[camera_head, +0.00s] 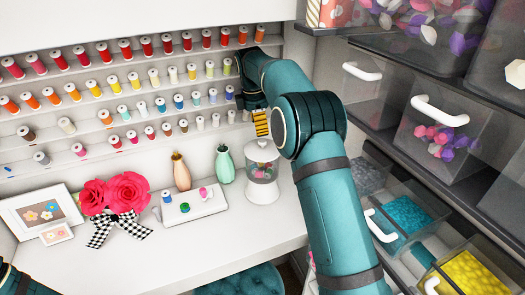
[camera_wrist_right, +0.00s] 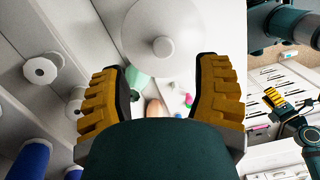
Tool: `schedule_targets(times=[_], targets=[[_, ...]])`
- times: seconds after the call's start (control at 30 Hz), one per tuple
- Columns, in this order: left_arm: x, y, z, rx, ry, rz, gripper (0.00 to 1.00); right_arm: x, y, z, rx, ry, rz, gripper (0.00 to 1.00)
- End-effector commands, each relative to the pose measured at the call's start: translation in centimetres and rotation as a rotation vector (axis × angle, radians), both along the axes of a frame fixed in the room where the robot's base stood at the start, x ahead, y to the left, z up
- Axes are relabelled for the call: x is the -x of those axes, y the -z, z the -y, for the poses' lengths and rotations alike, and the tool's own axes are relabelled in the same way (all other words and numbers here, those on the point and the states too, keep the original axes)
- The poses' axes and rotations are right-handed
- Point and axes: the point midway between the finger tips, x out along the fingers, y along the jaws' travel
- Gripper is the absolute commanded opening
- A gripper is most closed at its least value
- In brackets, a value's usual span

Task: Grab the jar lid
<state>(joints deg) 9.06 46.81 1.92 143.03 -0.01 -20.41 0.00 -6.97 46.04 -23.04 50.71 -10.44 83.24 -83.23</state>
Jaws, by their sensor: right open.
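A clear glass jar (camera_head: 262,170) with a pale round lid (camera_head: 262,152) stands on the white desk beside the mint vase. My right gripper (camera_head: 262,124) is just above the lid, pointing down. In the right wrist view the lid (camera_wrist_right: 158,32) and its round knob lie at the top, beyond my open right fingers (camera_wrist_right: 160,80). Nothing is between the fingers, and they look apart from the lid. Yellow fingers that appear to be my left gripper (camera_wrist_right: 274,99) show at the right of that view, too small to judge.
Spool shelves (camera_head: 130,95) line the wall close behind my right gripper. The mint vase (camera_head: 225,164), pink vase (camera_head: 181,171) and a white tray (camera_head: 193,204) stand left of the jar. Clear drawers (camera_head: 435,130) rise at the right. The front desk is clear.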

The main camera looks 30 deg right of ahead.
Motion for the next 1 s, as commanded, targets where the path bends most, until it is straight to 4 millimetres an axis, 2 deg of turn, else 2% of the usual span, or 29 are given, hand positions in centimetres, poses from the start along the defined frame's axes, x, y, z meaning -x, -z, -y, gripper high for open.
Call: schedule_targets(times=[0.27, 0.6, 0.87, 0.9, 0.97, 1.0], targets=[[0.0, 0.3, 0.0, 0.0, 0.0, 0.001, 0.54, 0.2, 2.0, 0.2, -0.001, -0.001, 0.0, 0.63], [0.0, 0.5, 0.0, 0.0, -0.001, 0.001, 0.54, 0.7, 6.2, 0.6, -0.001, 0.0, 0.0, 0.63], [0.0, 0.5, 0.0, 0.0, -0.001, 0.001, 0.54, 0.8, 6.5, 0.7, -0.001, 0.0, 0.001, 0.63], [0.0, 0.5, 0.0, 0.0, -0.001, 0.001, 0.54, 0.8, 6.5, 0.7, -0.001, 0.0, 0.001, 0.62], [0.0, 0.5, 0.0, 0.0, -0.001, 0.001, 0.54, 0.8, 6.5, 0.7, -0.001, 0.0, 0.001, 0.41], [0.0, 0.5, 0.0, 0.0, -0.001, 0.001, 0.54, 0.8, 6.5, 0.7, -0.001, 0.0, 0.001, 0.27]])
